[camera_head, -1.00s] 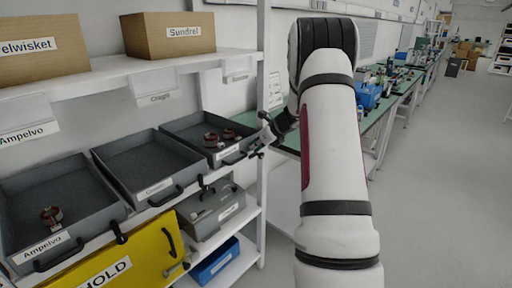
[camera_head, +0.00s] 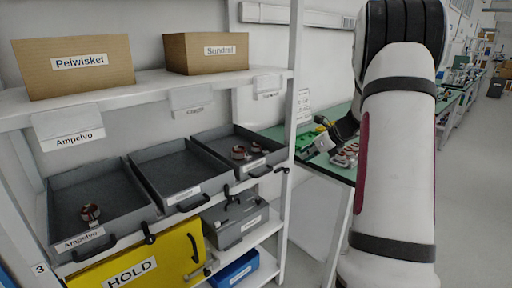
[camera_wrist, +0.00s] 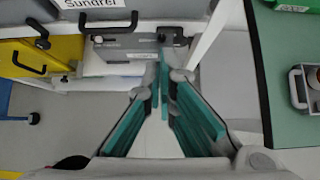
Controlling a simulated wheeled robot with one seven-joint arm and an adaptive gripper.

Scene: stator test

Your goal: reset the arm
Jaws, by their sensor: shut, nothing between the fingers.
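My arm (camera_head: 396,150) reaches up from the bottom right of the head view and bends over toward the shelf's right end. My gripper (camera_wrist: 164,62) shows in the wrist view with its teal fingers closed together and nothing between them. In the head view the gripper (camera_head: 309,150) is small and partly hidden by its own wrist, near the corner of a green-topped table (camera_head: 339,172). In the wrist view the fingers appear over the gap between the shelf and this table.
A white shelf (camera_head: 130,97) holds three grey trays: left (camera_head: 120,196) with one copper part, middle (camera_head: 172,165) empty, right (camera_head: 222,141) with two parts. Boxes stand above; a yellow HOLD bin (camera_head: 165,262), grey case (camera_head: 236,216) and blue bin (camera_head: 240,270) sit below.

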